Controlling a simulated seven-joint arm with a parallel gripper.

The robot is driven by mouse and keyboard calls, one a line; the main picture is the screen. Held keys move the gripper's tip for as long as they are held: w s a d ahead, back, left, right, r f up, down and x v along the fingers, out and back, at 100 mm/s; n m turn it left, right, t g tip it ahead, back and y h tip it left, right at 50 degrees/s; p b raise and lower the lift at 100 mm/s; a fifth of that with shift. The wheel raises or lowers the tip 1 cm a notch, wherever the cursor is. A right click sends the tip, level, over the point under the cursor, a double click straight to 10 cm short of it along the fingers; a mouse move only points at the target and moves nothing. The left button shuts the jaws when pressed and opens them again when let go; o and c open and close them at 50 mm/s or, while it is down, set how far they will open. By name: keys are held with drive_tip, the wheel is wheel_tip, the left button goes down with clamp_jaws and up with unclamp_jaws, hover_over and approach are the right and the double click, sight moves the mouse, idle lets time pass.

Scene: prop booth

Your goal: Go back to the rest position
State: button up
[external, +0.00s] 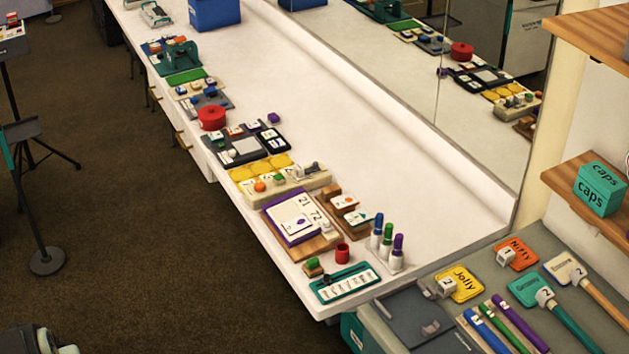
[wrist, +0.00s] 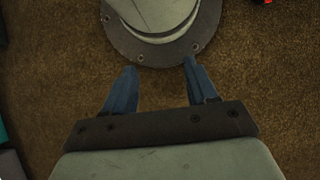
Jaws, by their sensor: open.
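My gripper (wrist: 159,66) shows in the wrist view with its two blue fingers spread apart. Nothing is between the fingers. It points down over brown carpet (wrist: 60,70), and a grey round part with a bolted rim shows beyond the fingertips. The gripper cannot be made out in the external view, where only a grey machine part shows at the bottom left corner.
A long white counter (external: 350,130) carries a row of props, including a red round tin (external: 212,118) and a teal tray (external: 345,284). A grey side table (external: 540,240) holds signs and paddles. A stand (external: 47,262) is at left. Carpet between is clear.

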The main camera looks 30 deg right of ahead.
drive_tip(key=shift+s+a+f+n, duration=0.15)
drive_tip(key=shift+s+a, duration=0.15)
drive_tip(key=shift+s, duration=0.3)
drive_tip(key=shift+s+a+n, duration=0.15)
drive_tip(key=shift+s+a, duration=0.1)
drive_tip(key=shift+s, duration=0.35)
idle(0.4)
